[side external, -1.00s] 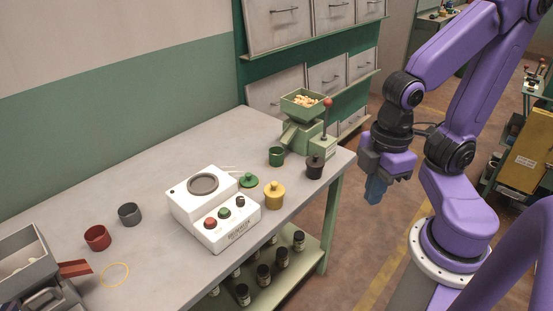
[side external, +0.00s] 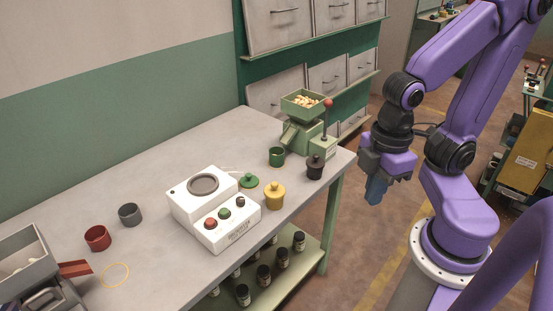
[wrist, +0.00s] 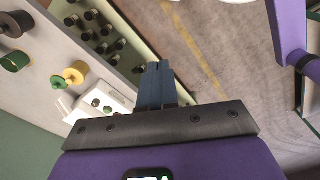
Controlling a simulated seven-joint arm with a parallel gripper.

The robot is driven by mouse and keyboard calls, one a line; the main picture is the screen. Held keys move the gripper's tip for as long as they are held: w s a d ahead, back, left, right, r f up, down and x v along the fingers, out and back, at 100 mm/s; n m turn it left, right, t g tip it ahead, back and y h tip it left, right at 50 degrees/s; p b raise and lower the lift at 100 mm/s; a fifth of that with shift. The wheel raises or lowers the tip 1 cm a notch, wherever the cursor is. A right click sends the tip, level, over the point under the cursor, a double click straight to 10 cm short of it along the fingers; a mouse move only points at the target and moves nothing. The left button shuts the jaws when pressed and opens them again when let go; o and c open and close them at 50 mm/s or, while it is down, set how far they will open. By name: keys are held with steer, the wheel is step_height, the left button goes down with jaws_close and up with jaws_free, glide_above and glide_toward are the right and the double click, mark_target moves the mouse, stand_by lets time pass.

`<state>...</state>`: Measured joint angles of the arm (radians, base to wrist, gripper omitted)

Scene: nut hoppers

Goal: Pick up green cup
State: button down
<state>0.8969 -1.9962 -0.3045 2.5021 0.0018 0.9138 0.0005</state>
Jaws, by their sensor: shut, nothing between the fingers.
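The green cup (side external: 276,157) stands upright and open on the grey table, just in front of the green nut hopper. It also shows in the wrist view (wrist: 14,62) at the left edge. A green lid (side external: 248,181) with a knob lies on the table nearer the white machine; in the wrist view it is beside the yellow pot (wrist: 58,82). My gripper (side external: 376,192) hangs beyond the table's right end, to the right of the cup and apart from it. Its blue fingers (wrist: 157,75) are together and empty.
A dark lidded pot (side external: 314,168) and a yellow lidded pot (side external: 275,196) stand near the cup. The green hopper (side external: 303,122) with a red-knobbed lever is behind it. The white machine (side external: 215,207), red cup (side external: 97,238) and grey cup (side external: 130,215) are further left.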

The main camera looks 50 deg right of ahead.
steer(key=shift+c, duration=1.1)
jaws_free()
